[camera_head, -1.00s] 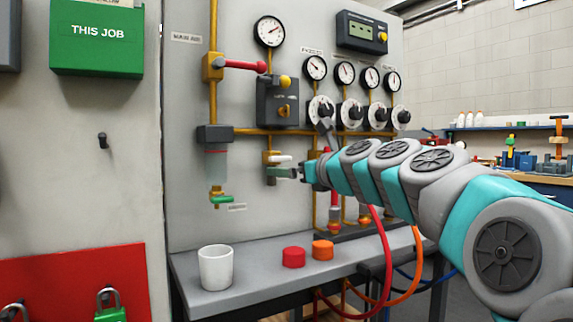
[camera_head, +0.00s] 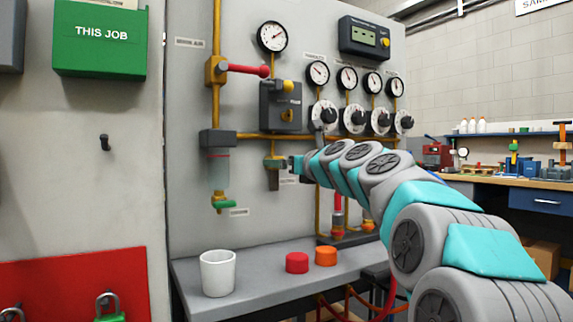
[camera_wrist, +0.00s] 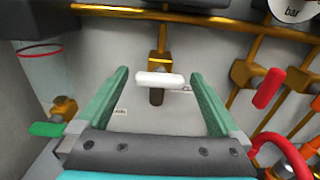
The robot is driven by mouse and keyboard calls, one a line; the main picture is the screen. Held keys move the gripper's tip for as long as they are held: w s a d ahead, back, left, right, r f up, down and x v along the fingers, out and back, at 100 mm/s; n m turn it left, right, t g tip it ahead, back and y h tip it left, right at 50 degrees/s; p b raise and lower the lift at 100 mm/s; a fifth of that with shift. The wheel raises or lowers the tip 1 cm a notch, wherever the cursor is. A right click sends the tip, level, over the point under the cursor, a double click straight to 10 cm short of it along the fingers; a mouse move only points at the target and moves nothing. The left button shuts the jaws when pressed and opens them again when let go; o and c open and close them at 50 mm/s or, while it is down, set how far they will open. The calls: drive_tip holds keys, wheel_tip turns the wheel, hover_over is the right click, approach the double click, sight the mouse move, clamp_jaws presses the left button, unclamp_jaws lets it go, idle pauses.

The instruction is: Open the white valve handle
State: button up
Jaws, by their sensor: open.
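The white valve handle (camera_wrist: 160,80) lies level across a small brass valve (camera_wrist: 160,58) on the panel. In the wrist view it sits between my two green fingers, with a gap on each side. My gripper (camera_wrist: 160,77) is open and holds nothing. In the head view my gripper (camera_head: 276,162) is up at the valve's height, and its finger hides the white handle. The valve's dark outlet (camera_head: 273,181) shows just below. How far the fingertips are from the panel is hard to tell.
A red-handled valve (camera_wrist: 268,88) and red hose (camera_wrist: 282,150) are to the right. A clear bowl with a green drain handle (camera_head: 220,204) is to the left. The bench (camera_head: 250,272) below holds a white cup (camera_head: 217,272), a red cap (camera_head: 297,263) and an orange cap (camera_head: 325,256).

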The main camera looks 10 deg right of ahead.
drive_tip(key=c, duration=1.2)
drive_tip(key=shift+a+p, duration=0.1)
drive_tip(key=shift+p, duration=0.2)
drive_tip(key=shift+c, duration=0.2)
drive_tip(key=shift+r+p, duration=0.1)
drive_tip(key=shift+p, duration=0.3)
drive_tip(key=shift+a+f+n+p, duration=0.1)
drive_tip(key=shift+n+p, duration=0.05)
drive_tip(key=shift+n, duration=2.8)
drive_tip(key=shift+f+n+p, duration=0.15)
drive_tip(key=shift+n+p, duration=0.05)
drive_tip(key=shift+n, duration=2.8)
drive_tip(key=shift+a+f+n+p, duration=0.1)
drive_tip(key=shift+n+p, duration=0.05)
drive_tip(key=shift+n, duration=2.8)
